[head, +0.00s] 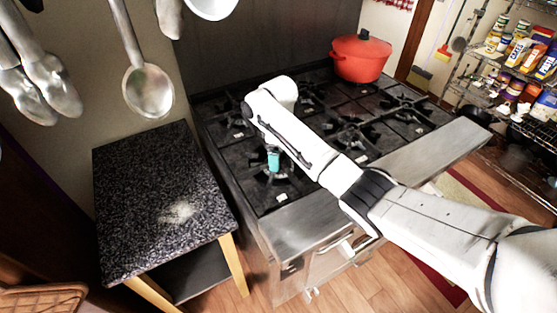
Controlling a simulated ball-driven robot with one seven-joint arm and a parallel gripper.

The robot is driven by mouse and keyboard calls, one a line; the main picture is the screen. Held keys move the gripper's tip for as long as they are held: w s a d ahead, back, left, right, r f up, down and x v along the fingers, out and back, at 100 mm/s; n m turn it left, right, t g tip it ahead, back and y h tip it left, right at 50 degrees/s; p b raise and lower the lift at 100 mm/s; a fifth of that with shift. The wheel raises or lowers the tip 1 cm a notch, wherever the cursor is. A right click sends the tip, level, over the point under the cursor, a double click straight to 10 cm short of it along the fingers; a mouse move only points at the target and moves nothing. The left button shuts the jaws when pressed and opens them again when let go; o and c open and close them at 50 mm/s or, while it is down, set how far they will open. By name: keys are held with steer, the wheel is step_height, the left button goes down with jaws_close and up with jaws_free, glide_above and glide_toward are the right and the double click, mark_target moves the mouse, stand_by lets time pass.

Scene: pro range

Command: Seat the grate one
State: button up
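The black range top carries several dark grates. The front left grate (262,190) lies below the end of my arm. A back right grate (405,103) and a middle grate (350,135) also show. My gripper (273,168) points down over the front left burner, with a teal part showing just above the grate. Its fingers are too small and dark to make out, so I cannot tell whether they are open, shut or touching the grate. My white arm hides part of the range behind it. I cannot tell which grate is unseated.
A red lidded pot (361,58) stands at the back right of the range. A speckled dark counter (150,190) is at the left, mostly bare. Large spoons (148,92) hang at the upper left. Wire shelves with goods (515,75) stand at the right.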

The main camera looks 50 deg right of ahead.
steer(key=shift+r+p, duration=0.55)
steer(key=shift+r, duration=4.85)
steer(key=shift+f, duration=0.1)
